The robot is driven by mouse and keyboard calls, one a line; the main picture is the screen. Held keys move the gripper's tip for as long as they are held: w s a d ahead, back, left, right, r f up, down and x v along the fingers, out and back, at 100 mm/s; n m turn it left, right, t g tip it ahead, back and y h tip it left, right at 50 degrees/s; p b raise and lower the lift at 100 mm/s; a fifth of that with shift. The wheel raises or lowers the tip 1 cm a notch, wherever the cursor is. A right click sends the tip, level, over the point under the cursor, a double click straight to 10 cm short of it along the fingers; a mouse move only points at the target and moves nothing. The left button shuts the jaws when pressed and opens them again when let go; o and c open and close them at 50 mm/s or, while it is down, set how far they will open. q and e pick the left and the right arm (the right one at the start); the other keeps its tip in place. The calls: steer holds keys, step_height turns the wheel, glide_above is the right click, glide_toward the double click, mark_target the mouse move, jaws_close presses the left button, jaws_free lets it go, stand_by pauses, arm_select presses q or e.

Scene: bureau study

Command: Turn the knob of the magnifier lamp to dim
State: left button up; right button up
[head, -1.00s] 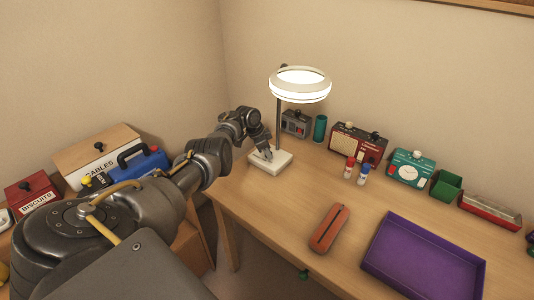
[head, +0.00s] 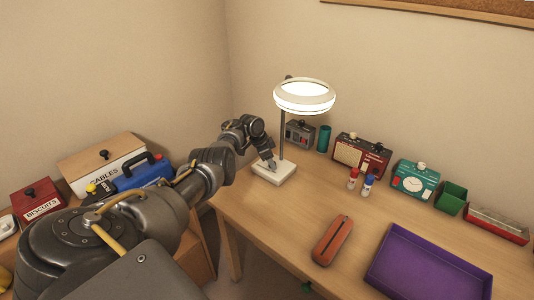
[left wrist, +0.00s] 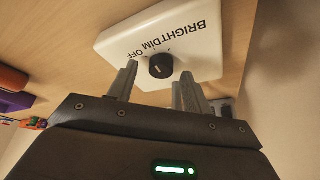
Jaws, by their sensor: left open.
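The magnifier lamp has a lit white ring head (head: 304,96) on a dark pole above a white base (head: 274,173) at the desk's left corner. In the left wrist view its base (left wrist: 205,50) shows a black knob (left wrist: 161,65) with the words BRIGHT, DIM and OFF printed beside it. The knob's white mark is small and I cannot tell surely which word it faces. My left gripper (head: 271,163) is over the base. In the left wrist view the open gripper (left wrist: 155,85) has its fingertips on either side of the knob, with no clear contact. My right gripper is not in view.
A grey device (head: 299,132), a teal cup (head: 323,138), a red radio (head: 361,156) and a teal clock (head: 413,180) line the wall. An orange case (head: 332,240) and a purple tray (head: 432,268) lie nearer. The desk's middle is mostly clear.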

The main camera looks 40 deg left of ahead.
arm_select(q)
steer(key=p+v, duration=0.3)
steer(key=v, duration=0.7)
